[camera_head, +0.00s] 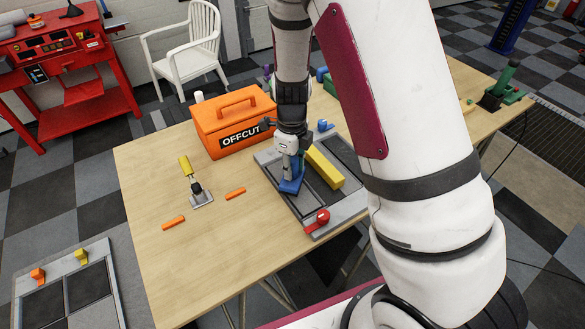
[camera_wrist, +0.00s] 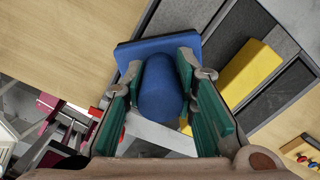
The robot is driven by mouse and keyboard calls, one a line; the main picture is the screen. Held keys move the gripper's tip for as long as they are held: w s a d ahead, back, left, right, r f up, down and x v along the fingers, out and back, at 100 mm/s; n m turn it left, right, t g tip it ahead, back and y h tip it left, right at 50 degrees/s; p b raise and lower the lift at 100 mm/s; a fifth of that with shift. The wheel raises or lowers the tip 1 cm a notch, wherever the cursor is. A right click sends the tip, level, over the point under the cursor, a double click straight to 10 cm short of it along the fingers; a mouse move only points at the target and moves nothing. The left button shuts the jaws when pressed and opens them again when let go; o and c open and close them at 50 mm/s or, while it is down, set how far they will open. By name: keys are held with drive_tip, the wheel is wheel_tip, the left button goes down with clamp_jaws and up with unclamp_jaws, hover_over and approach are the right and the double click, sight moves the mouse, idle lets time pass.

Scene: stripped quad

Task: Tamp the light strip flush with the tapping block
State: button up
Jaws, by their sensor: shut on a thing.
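My gripper (camera_head: 290,152) is shut on the upright round handle of the blue tapping block (camera_head: 291,186). In the wrist view the green pads of my gripper (camera_wrist: 161,70) flank the handle, and the block's flat blue base (camera_wrist: 132,56) shows beyond it. The block is over the left part of a grey-framed bed (camera_head: 314,229) with dark panels. A lighter grey strip (camera_wrist: 183,16), possibly the light strip, lies beside a darker panel in the wrist view. I cannot tell whether it sits flush, or whether the block touches the bed.
A yellow bar (camera_head: 325,168) lies across the bed, right of the block. An orange toolbox (camera_head: 232,125) stands behind left. A yellow-handled scraper (camera_head: 193,180) and two orange pieces (camera_head: 235,193) lie on the table's left, with bare wood around them.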

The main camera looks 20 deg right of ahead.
drive_tip(key=shift+r+p, duration=1.25)
drive_tip(key=shift+r, duration=2.2)
drive_tip(key=n, duration=0.1)
drive_tip(key=w+n, duration=0.1)
drive_tip(key=n, duration=0.1)
drive_tip(key=shift+w+f, duration=0.25)
drive_tip(key=shift+f, duration=0.1)
drive_tip(key=n, duration=0.1)
drive_tip(key=w+n+b, duration=0.1)
drive_tip(key=n, duration=0.1)
drive_tip(key=w+f+n, duration=0.1)
drive_tip(key=n, duration=0.1)
drive_tip(key=shift+w, duration=0.25)
drive_tip(key=w+f+n+b, duration=0.1)
drive_tip(key=w+n, duration=0.1)
drive_tip(key=n, duration=0.4)
drive_tip(key=w+f+n+b, duration=0.1)
drive_tip(key=w+n, duration=0.2)
drive_tip(key=n, duration=0.4)
drive_tip(key=w+f+n+b, duration=0.1)
drive_tip(key=w+n, duration=0.1)
drive_tip(key=n, duration=0.4)
drive_tip(key=shift+w+n, duration=0.3)
drive_tip(key=shift+w, duration=0.1)
drive_tip(key=shift+f, duration=0.1)
